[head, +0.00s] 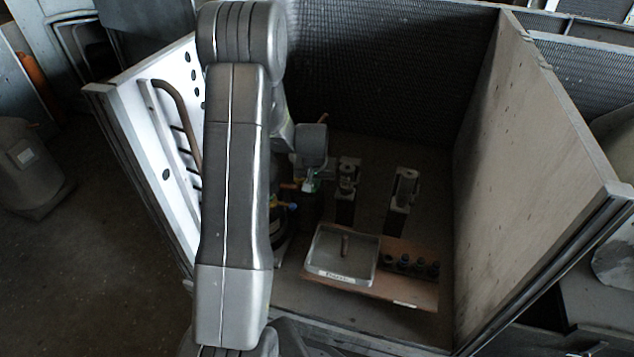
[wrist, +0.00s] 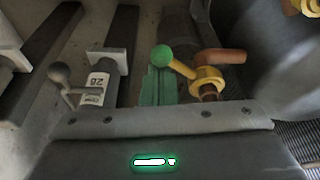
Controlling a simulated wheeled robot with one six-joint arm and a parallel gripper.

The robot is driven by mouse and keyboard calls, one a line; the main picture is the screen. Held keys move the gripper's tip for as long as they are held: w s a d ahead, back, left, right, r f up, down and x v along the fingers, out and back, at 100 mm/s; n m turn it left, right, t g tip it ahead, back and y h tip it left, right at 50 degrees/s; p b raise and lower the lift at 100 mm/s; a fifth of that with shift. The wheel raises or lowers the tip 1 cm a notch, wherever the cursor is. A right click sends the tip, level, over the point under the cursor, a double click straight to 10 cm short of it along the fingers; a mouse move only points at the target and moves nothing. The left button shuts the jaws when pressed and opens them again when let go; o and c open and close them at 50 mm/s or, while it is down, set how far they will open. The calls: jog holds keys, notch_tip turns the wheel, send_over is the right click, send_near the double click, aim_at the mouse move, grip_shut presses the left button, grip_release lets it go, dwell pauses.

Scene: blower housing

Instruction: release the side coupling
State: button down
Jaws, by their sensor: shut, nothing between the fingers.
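A yellow fitting (wrist: 208,80) with an orange-brown pipe stub (wrist: 225,58) shows right of centre in the wrist view. A yellow lever runs up-left from it to a green ball knob (wrist: 162,56). It looks like the side coupling, but I cannot be sure. My gripper (wrist: 158,78) has green fingers, shut and empty. They appear just below the knob; whether they touch it I cannot tell. In the head view my gripper (head: 310,187) is low inside the housing, beside small orange parts, with my arm hiding much of that side.
A grey ball lever (wrist: 60,74) and a post labelled 28 (wrist: 99,82) stand left in the wrist view. In the head view, a metal tray (head: 318,271) lies on a brown board (head: 420,291). Housing walls close in left (head: 128,112), right (head: 530,170) and back.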

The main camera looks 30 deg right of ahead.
jog(key=shift+s+a+f+b, duration=0.15)
jog(key=shift+a+b, duration=0.3)
jog(key=shift+b, duration=0.05)
jog(key=shift+w+a+m+g+h+b, duration=0.2)
jog(key=shift+a+m+g+b, duration=0.15)
jog(key=shift+a+m+b, duration=0.8)
jog(key=shift+w+a+m+g+h+b, duration=0.1)
jog(key=shift+a+m+g+h+b, duration=0.3)
jog(key=shift+m+b, duration=1.35)
jog(key=shift+w+a+m+g+b, duration=0.2)
jog(key=shift+a+m+b, duration=0.8)
jog(key=shift+b, duration=0.8)
jog(key=shift+r, duration=0.3)
